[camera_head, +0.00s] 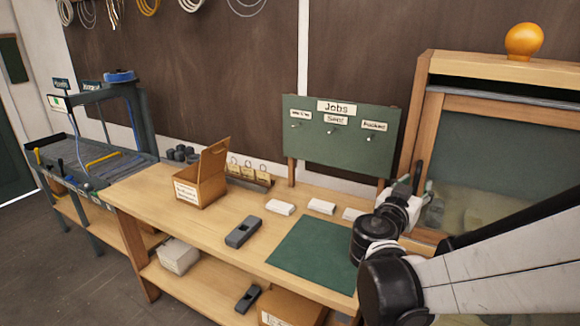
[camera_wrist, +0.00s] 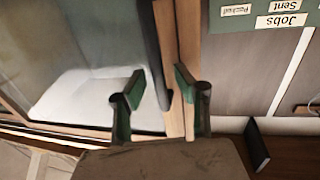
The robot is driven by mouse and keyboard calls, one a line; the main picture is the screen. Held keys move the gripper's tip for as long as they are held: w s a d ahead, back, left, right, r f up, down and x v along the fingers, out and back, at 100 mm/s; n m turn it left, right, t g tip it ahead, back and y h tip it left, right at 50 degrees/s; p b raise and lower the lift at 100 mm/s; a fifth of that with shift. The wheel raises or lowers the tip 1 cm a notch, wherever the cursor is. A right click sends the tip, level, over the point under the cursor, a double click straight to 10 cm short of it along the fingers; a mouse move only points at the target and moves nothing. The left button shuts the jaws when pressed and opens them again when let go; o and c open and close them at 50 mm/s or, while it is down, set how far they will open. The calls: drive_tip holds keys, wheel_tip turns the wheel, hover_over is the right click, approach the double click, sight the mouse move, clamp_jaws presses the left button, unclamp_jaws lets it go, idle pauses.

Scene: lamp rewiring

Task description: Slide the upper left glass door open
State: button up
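The wood-framed cabinet (camera_head: 424,95) stands at the right in the head view. A greenish glass door (camera_head: 500,145) with a wooden frame fills its front, and its lower part is partly hidden by my arm. My gripper (camera_head: 422,182) is at the left edge of this door. In the wrist view, which looks upside down, my gripper (camera_wrist: 160,97) is open with two green-padded fingers apart. A dark upright strip (camera_wrist: 161,45) on the wooden frame lies between and beyond the fingertips. I cannot tell whether either finger touches it.
An orange ball (camera_head: 524,41) sits on the cabinet top. A green Jobs board (camera_head: 340,148) stands left of the cabinet. The workbench (camera_head: 165,222) carries a cardboard box (camera_head: 205,178), a dark block (camera_head: 242,232) and a green mat (camera_head: 312,256). A white object (camera_wrist: 90,98) shows behind the glass.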

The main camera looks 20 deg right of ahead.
clamp_jaws()
idle(0.5)
